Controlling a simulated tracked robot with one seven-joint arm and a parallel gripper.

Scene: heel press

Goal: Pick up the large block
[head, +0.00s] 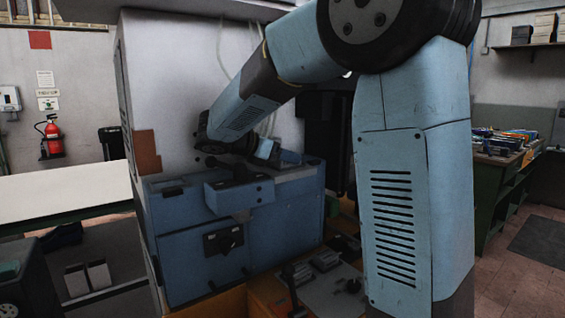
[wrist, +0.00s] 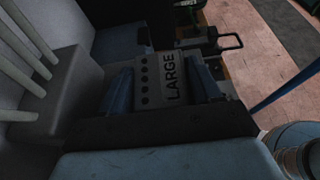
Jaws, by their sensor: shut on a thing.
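The large block (wrist: 172,78) is a grey block with "LARGE" in dark letters and a row of dark round holes. In the wrist view it sits between the two blue fingers of my gripper (wrist: 162,84), which is shut on it. In the head view my gripper (head: 265,150) is low over the top of the blue press (head: 190,240). I cannot make out the block clearly there. Its underside is hidden, so I cannot tell whether it still touches a surface.
A black-handled part (wrist: 228,42) lies beyond the block in the wrist view. Pale tubes (wrist: 28,45) run along the left. In the head view, a panel with levers (head: 325,285) stands in front of the press, and a white table (head: 65,190) is at left.

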